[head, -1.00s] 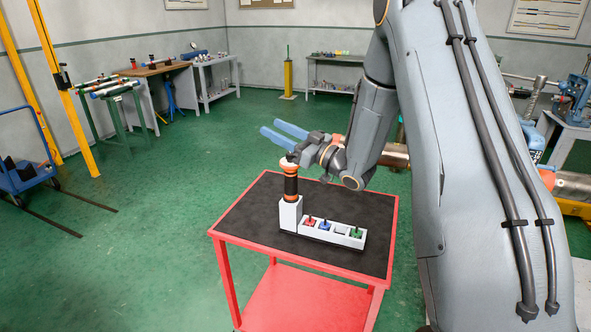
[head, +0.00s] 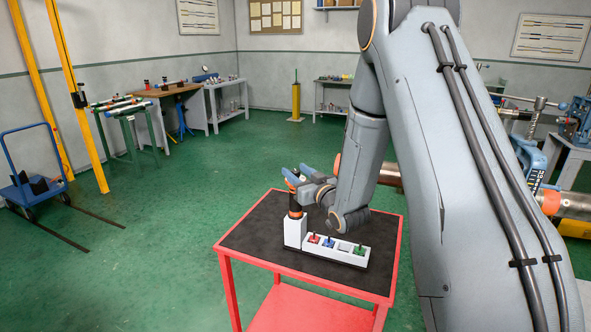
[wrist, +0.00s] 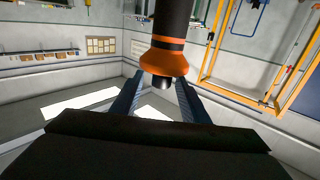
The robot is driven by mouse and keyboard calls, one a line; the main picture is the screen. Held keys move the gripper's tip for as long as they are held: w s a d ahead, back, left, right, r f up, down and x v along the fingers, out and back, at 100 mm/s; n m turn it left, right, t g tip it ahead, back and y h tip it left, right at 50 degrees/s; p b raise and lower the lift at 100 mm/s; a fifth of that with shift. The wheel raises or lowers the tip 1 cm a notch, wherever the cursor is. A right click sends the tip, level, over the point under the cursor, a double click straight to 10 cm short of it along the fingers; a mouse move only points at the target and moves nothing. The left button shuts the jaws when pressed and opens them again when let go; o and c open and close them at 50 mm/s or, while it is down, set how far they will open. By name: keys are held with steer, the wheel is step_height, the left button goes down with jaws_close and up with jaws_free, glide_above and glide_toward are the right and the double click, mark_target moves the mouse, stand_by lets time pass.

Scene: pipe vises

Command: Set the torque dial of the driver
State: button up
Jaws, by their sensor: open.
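The driver (head: 295,205) stands upright in the tall white block (head: 294,232) at the left end of the holder. It has a dark handle with orange bands. In the wrist view the driver (wrist: 173,18) appears inverted, with a flared orange collar (wrist: 163,62) and a small dark tip. My gripper (head: 297,172) is at the driver's upper end, its blue fingers partly hidden behind my wrist. In the wrist view my gripper (wrist: 160,82) is open, with one finger on each side of the collar end. I cannot tell whether either finger touches it.
A blue trolley (head: 30,178) and yellow posts stand left. Green floor lies open between.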

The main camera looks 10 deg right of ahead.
steer(key=shift+w+a, duration=0.15)
steer(key=shift+w, duration=0.2)
jaws_close()
steer(key=shift+w+n+g+y+b, duration=0.1)
steer(key=shift+n+g+y+b, duration=0.5)
steer(key=shift+n+y+b, duration=0.7)
steer(key=shift+n+g+y, duration=0.6)
steer(key=shift+y, duration=0.5)
steer(key=shift+n+g+y, duration=0.6)
steer(key=shift+y, duration=0.5)
jaws_free()
